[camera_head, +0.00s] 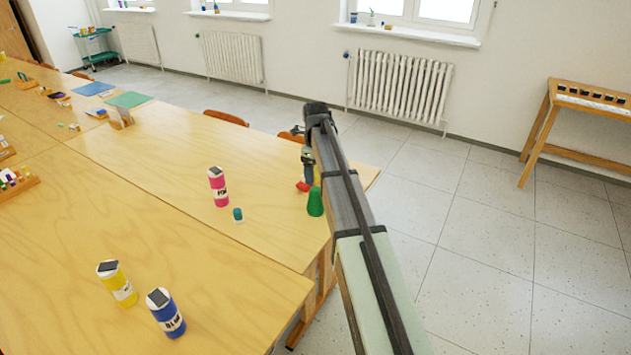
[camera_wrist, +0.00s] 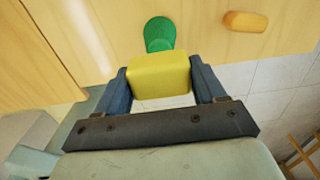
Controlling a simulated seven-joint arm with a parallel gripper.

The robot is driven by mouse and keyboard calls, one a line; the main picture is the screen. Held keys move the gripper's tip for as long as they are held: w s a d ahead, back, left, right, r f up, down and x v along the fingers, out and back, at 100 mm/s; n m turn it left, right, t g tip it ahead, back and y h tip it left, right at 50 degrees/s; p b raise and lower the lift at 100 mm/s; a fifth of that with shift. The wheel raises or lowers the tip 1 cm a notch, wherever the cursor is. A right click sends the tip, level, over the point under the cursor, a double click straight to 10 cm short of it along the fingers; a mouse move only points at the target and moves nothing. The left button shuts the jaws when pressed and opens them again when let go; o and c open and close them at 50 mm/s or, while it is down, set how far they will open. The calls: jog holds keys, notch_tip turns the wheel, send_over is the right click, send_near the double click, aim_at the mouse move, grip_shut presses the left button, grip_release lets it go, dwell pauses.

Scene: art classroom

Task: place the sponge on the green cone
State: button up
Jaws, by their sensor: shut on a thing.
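My gripper (camera_head: 308,174) is shut on the yellow sponge (camera_wrist: 159,77), which sits between its two blue-grey fingers in the wrist view (camera_wrist: 160,84). I cannot make out the sponge in the head view. The green cone (camera_head: 315,202) stands on the table near its right edge, just below my gripper in the head view. In the wrist view the cone (camera_wrist: 160,33) shows just beyond the sponge, its lower part overlapped by it. I cannot tell whether sponge and cone touch.
An orange-red block (camera_wrist: 245,21) lies on the table close to the cone. Yellow (camera_head: 117,283) and blue (camera_head: 165,313) bottles stand nearer. The table (camera_head: 275,240) is bare between them.

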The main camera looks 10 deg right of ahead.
aim_at(315, 170)
jog(key=shift+f, duration=1.8)
jog(key=o, duration=1)
jog(key=shift+f, duration=0.1)
notch_tip(315, 170, up, 12)
jog(key=shift+r, duration=0.15)
